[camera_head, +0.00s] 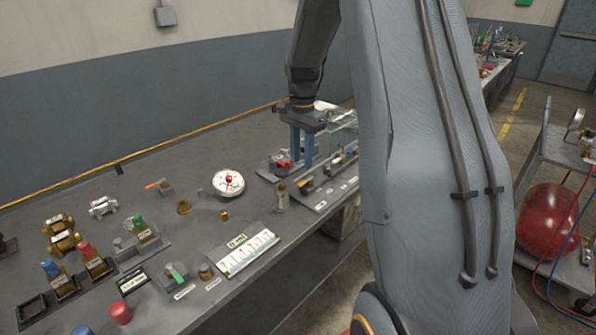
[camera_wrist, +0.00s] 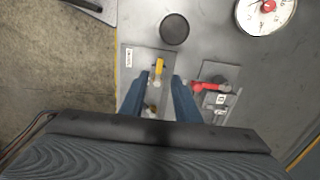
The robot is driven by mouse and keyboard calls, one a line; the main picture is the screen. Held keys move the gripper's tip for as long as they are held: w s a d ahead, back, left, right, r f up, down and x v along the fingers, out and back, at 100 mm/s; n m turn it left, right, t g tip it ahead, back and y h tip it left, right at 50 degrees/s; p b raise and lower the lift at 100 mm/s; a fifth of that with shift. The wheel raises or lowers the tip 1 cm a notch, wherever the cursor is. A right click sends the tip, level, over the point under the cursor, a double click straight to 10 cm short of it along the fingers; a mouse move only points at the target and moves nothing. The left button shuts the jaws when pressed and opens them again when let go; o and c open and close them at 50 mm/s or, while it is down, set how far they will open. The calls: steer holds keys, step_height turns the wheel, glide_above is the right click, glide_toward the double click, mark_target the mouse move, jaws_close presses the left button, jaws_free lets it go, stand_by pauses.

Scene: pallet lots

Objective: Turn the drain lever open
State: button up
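My gripper (camera_head: 301,152) points down over the bench's right end, its two blue fingers apart and nothing held. In the wrist view, a small yellow lever (camera_wrist: 159,67) on a labelled plate shows just past the open fingertips (camera_wrist: 159,82), between them in the picture. A red lever (camera_wrist: 207,87) on a grey plate shows to the right of the right finger. The red lever (camera_head: 283,163) also shows in the head view beside the fingers. I cannot read which lever is marked as the drain. The height of the fingertips above the plates is unclear.
A round white gauge (camera_head: 228,182) stands left of my gripper; the wrist view shows it too (camera_wrist: 265,12). A dark round cap (camera_wrist: 174,28) is near the yellow lever. Valves, a green lever (camera_head: 176,273) and a white scale (camera_head: 247,252) occupy the bench's (camera_head: 120,185) near part.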

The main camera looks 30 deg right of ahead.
mark_target(302, 182)
steer(key=shift+s+f+p, duration=0.1)
steer(key=shift+f+p, duration=0.85)
steer(key=shift+f, duration=2.55)
jaws_close()
